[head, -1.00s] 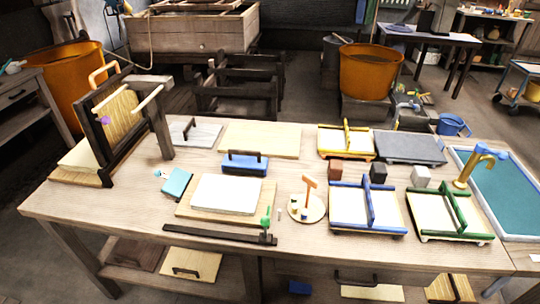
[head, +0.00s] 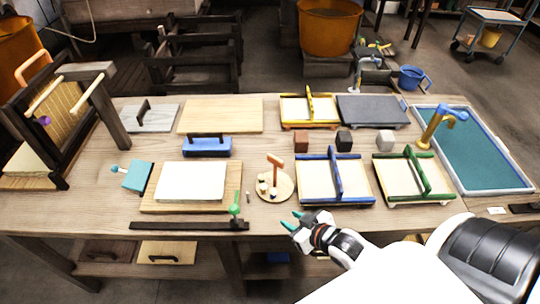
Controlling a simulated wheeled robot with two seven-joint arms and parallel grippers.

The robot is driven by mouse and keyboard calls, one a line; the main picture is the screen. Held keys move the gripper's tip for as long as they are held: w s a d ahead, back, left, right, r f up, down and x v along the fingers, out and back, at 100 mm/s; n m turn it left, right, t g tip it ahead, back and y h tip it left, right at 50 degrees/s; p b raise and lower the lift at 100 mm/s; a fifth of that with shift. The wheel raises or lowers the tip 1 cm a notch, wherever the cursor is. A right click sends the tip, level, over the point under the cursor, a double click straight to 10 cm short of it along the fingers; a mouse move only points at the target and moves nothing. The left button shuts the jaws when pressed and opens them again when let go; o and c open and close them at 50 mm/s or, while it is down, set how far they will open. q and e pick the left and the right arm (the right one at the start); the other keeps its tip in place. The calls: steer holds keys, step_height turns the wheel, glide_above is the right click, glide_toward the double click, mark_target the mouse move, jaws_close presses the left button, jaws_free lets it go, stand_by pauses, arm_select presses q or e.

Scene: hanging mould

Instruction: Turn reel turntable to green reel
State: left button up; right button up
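The reel turntable (head: 283,193) is a small round wooden disc near the middle of the table, with an upright orange handle (head: 275,163). Small light and dark pieces sit on its left part; they are too small for me to tell which reel is green. My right gripper (head: 292,220) reaches in from the lower right. Its two teal fingertips are apart with nothing between them, in front of the turntable and not visibly touching it. My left gripper is out of view.
Left of the turntable, a white sheet (head: 190,182) lies on a board, with a green-handled dark rail (head: 180,226) in front. A blue-framed tray (head: 312,182) stands close on the right, then a green-framed tray (head: 395,180). A blue block (head: 206,148) sits behind.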

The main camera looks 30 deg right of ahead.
mark_target(275, 157)
steer(key=w+d+r+t+y, duration=0.1)
steer(key=w+d, duration=0.1)
steer(key=w+d+r+t+y, duration=0.1)
steer(key=d+r+t, duration=0.1)
steer(key=shift+w+r+n, duration=0.3)
steer(key=shift+w+n, duration=0.05)
steer(key=shift+n, duration=0.05)
steer(key=d+r, duration=0.1)
steer(key=d+r+t+y, duration=0.2)
steer(key=shift+w+d+r+n, duration=0.3)
steer(key=shift+w+n, duration=0.05)
steer(key=shift+n, duration=0.05)
steer(key=shift+d+r, duration=0.15)
steer(key=shift+r, duration=0.15)
steer(key=shift+t+y, duration=0.3)
steer(key=p+x, duration=0.1)
steer(key=x, duration=1.1)
steer(key=shift+p, duration=0.35)
steer(key=shift+c, duration=0.4)
jaws_close()
